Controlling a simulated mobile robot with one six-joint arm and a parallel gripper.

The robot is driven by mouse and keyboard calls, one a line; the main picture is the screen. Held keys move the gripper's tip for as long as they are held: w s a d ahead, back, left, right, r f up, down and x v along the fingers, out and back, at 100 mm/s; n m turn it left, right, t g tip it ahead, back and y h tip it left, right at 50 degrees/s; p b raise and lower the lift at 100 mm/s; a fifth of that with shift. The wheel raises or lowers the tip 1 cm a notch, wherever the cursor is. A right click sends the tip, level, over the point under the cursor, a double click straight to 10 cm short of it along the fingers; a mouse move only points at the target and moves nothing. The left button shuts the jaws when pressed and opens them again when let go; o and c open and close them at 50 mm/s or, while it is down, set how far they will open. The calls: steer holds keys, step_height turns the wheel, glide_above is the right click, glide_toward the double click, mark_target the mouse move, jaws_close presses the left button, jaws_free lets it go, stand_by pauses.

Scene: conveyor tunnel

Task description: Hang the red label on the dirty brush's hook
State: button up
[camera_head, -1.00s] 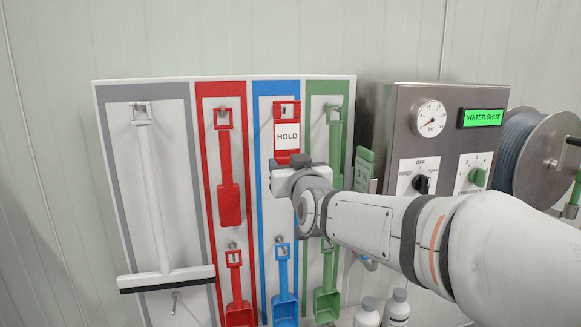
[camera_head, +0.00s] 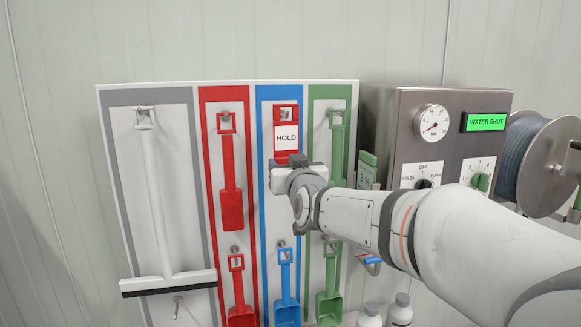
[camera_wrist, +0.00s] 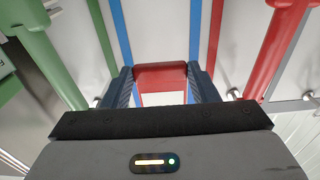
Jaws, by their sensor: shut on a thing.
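The red label (camera_head: 286,137), with a white panel reading HOLD, stands upright in front of the top of the blue-framed panel in the head view. My gripper (camera_wrist: 160,85) is shut on its lower red end, which shows between the two dark fingers in the wrist view. In the head view my gripper (camera_head: 296,164) is just below the label. I can make out no brush that is clearly dirty.
The board holds a white squeegee (camera_head: 160,200), red tools (camera_head: 231,180), a lower blue scoop (camera_head: 286,290) and green tools (camera_head: 337,150) close on both sides. A steel control box (camera_head: 400,120) stands right of the board. White bottles (camera_head: 400,312) stand below my arm.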

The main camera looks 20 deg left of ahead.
steer(key=shift+x, duration=0.95)
steer(key=shift+f+b, duration=0.8)
steer(key=shift+f, duration=0.1)
steer(key=o, duration=1.5)
steer(key=shift+c, duration=0.2)
steer(key=v, duration=0.7)
steer(key=shift+s+d+b, duration=0.25)
steer(key=shift+s+b, duration=0.05)
steer(key=shift+b, duration=0.1)
